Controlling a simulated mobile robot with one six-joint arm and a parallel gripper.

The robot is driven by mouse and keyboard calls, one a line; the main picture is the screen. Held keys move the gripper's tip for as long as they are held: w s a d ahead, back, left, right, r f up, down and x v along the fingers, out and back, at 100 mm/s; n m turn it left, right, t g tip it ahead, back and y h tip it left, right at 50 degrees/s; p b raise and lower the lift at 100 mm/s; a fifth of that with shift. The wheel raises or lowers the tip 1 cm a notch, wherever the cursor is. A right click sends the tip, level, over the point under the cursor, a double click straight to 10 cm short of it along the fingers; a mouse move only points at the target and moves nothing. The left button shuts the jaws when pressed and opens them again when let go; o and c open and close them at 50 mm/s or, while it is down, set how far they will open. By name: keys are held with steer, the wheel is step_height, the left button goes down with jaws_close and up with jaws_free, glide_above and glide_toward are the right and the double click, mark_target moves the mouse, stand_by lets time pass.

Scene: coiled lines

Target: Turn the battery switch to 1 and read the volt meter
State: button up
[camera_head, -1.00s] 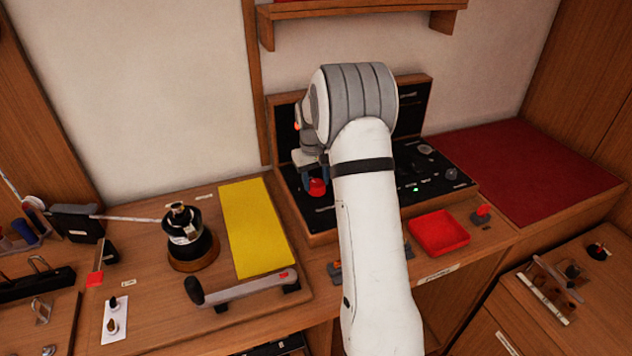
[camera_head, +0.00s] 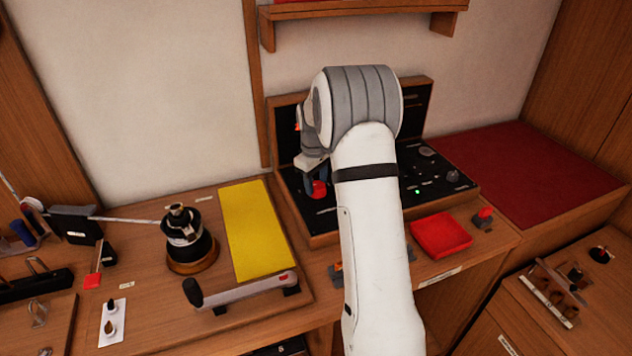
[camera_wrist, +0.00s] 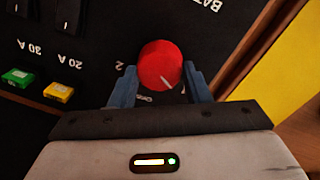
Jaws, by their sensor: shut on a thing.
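The red battery switch knob (camera_head: 320,188) sits on the black panel (camera_head: 322,215). In the wrist view the red knob (camera_wrist: 160,66) is between the two blue fingers of my gripper (camera_wrist: 162,84), which is shut on it. A pale pointer line on the knob points toward the lower right. A "2" label shows to its left, and part of "BATT" shows above; other marks are partly hidden by the fingers. My gripper (camera_head: 315,182) also shows in the head view. I cannot make out a volt meter; my arm covers much of the panel.
A yellow mat (camera_head: 252,228) and a lever handle (camera_head: 240,290) lie left of the panel. A red tray (camera_head: 440,236) and a small red-topped lever (camera_head: 484,216) are at the front right. Green (camera_wrist: 17,76) and yellow (camera_wrist: 58,90) fuses sit by the 20 A and 30 A labels.

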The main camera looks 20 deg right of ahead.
mark_target(315, 185)
steer(key=o, duration=1)
steer(key=shift+r, duration=0.1)
steer(key=r, duration=0.7)
steer(key=shift+s+a+r+b, duration=0.1)
steer(key=shift+a+r+b, duration=0.2)
steer(key=shift+b, duration=0.1)
